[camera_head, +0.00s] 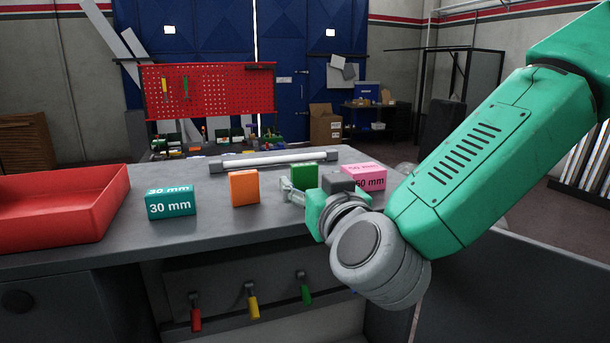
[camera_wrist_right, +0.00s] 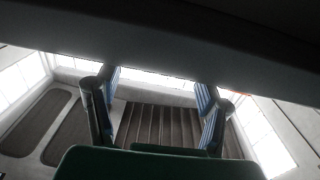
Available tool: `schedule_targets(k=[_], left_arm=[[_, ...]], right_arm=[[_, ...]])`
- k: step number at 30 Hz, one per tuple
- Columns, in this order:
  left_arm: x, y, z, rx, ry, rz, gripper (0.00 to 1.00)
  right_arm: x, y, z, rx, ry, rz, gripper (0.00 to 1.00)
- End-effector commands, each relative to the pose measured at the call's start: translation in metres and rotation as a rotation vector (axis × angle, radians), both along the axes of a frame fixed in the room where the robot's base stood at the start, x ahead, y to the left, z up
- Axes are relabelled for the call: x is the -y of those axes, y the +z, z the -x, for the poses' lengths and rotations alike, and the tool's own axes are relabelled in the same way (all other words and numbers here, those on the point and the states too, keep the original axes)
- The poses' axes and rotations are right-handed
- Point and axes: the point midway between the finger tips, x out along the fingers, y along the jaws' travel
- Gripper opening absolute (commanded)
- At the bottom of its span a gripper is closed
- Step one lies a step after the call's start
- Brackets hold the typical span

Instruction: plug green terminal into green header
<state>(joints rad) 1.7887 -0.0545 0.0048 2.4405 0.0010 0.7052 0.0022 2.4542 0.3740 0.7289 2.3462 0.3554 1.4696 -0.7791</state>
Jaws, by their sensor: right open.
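My right gripper (camera_head: 290,191) is at the front right of the grey table, pointing left, just in front of a green block (camera_head: 304,174). In the right wrist view my right gripper (camera_wrist_right: 160,92) has its two fingers spread apart with nothing between them. The green block stands on the table, its lower part hidden behind the gripper. I cannot make out a separate green terminal or green header in either view. My left gripper is in neither view.
A red tray (camera_head: 108,207) is at the left. A teal "30 mm" box (camera_head: 171,203), an orange block (camera_head: 244,188), a dark grey block (camera_head: 338,183) and a pink box (camera_head: 368,176) stand on the table (camera_head: 225,226). A pale bar (camera_head: 270,159) lies behind.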

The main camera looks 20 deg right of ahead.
Motion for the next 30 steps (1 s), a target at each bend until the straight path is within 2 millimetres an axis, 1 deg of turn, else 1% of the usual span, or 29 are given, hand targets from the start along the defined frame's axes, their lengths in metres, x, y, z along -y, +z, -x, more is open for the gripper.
schedule_targets(k=[3, 6, 8, 11, 17, 20, 21, 22, 30], left_arm=[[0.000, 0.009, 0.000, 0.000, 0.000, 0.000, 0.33], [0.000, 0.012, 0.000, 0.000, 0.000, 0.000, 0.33], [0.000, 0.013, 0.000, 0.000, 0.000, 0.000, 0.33], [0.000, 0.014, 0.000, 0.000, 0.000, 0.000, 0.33], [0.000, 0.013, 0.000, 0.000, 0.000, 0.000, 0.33], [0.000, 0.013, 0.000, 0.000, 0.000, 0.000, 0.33], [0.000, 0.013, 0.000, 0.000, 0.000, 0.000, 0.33], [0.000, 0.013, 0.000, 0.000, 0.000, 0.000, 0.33], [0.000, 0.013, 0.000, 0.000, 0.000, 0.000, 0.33]], right_arm=[[0.003, 0.002, -0.019, -0.002, -0.004, -0.002, 0.64], [0.004, 0.002, -0.034, -0.001, -0.003, -0.001, 0.64], [0.003, 0.002, -0.040, -0.001, -0.002, 0.000, 0.64], [0.003, 0.002, -0.045, 0.000, 0.000, 0.000, 0.64], [0.003, 0.002, -0.044, 0.001, 0.000, 0.001, 0.64], [0.003, 0.002, -0.045, 0.001, 0.000, 0.001, 0.32], [0.003, 0.001, -0.045, 0.001, 0.000, 0.001, 0.18], [0.003, 0.001, -0.045, 0.001, 0.000, 0.001, 0.14], [0.003, 0.001, -0.045, 0.000, 0.000, 0.001, 0.14]])
